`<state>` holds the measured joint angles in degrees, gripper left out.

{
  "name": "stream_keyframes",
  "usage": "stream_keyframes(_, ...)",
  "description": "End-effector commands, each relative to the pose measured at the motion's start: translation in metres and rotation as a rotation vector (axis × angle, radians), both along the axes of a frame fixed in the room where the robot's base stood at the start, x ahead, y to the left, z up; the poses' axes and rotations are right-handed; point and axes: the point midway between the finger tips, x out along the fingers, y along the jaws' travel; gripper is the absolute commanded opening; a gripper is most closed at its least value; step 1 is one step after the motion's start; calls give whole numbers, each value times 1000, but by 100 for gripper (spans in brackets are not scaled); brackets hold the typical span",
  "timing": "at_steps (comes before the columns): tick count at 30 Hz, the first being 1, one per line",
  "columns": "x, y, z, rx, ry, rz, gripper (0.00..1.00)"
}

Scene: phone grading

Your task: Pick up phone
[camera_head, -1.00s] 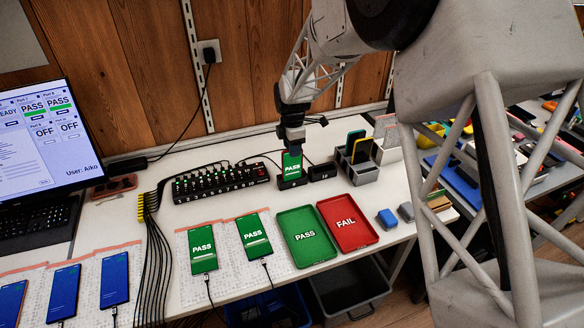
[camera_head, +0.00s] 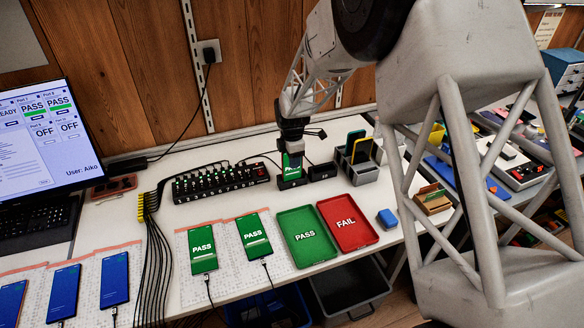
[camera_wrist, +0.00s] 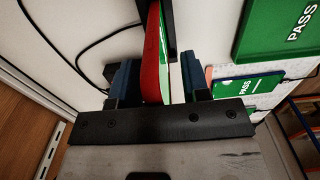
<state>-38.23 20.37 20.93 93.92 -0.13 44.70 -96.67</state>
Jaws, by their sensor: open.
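A phone (camera_head: 292,171) with a green screen stands upright in a black dock (camera_head: 291,184) at the back of the table. In the wrist view its red side and a strip of green screen (camera_wrist: 154,55) show. My gripper (camera_head: 292,153) is over the phone's upper part, pointing down. In the wrist view the blue fingers of my gripper (camera_wrist: 158,80) are apart, one on each side of the phone, with gaps visible. The fingers hide part of the screen in the head view.
An empty-looking black dock (camera_head: 322,172) stands right beside. A multi-port hub (camera_head: 220,182) with cables is at left, a grey slotted holder (camera_head: 361,172) at right. Green PASS tray (camera_head: 305,254) and red FAIL tray (camera_head: 347,239) lie in front. Cabled phones (camera_head: 203,249) lie front left.

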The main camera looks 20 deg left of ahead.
Motion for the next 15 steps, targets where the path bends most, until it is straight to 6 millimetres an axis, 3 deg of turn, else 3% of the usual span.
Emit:
stream_keyframes(10, 0, 0, 0, 0, 0, 0, 43)
stream_keyframes(15, 0, 0, 0, 0, 0, 0, 16)
